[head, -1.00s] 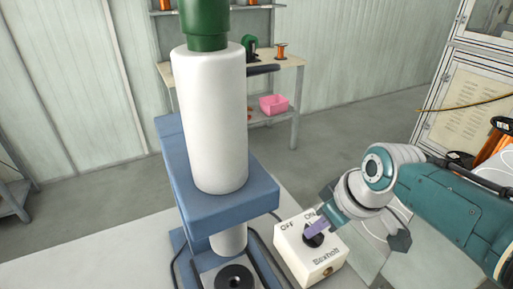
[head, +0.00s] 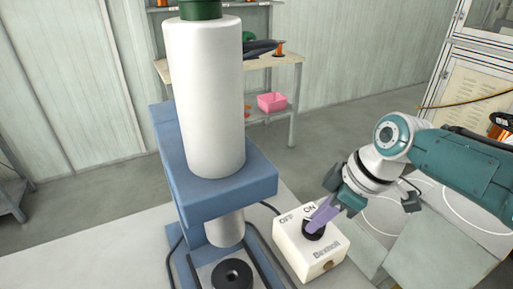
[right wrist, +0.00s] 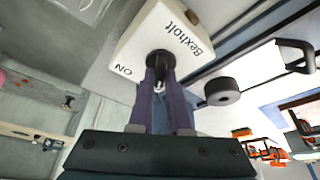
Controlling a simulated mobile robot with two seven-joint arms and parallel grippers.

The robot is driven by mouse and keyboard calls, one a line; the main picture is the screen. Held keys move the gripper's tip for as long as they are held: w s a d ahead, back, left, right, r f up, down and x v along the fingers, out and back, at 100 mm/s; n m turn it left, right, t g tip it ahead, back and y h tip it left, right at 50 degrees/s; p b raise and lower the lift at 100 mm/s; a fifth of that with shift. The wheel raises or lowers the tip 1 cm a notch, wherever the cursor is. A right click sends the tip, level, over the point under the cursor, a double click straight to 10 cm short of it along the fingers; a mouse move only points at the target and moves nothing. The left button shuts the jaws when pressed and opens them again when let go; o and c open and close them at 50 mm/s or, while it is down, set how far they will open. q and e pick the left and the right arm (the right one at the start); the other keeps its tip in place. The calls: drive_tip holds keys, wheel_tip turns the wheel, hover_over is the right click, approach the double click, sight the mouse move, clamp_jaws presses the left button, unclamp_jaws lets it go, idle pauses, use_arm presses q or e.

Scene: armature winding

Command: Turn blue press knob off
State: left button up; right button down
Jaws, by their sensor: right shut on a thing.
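A white control box (head: 297,252) marked OFF, ON and "Bexholt" stands on the table to the right of the blue press (head: 217,190). A round black knob (head: 311,234) sits on its top; it also shows in the right wrist view (right wrist: 160,59). My right gripper (head: 318,220) comes in from the right, its purple fingers shut on the knob beside the ON mark. In the right wrist view both fingertips (right wrist: 159,76) are at the knob and partly cover it. The knob's exact setting is hidden by the fingers. My left gripper is not in view.
The press has a large white cylinder (head: 203,98) with a green top, close left of the box. A dark cable runs around the press base. A shelf table (head: 228,69) with a pink bin (head: 271,102) stands behind. The front left of the table is clear.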

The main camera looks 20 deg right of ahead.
drive_tip(key=c, duration=0.9)
unclamp_jaws()
drive_tip(key=shift+o, duration=0.2)
drive_tip(key=p+v, duration=0.3)
drive_tip(key=v, duration=0.6)
drive_tip(key=shift+r, duration=0.4)
drive_tip(key=shift+s+d, duration=0.15)
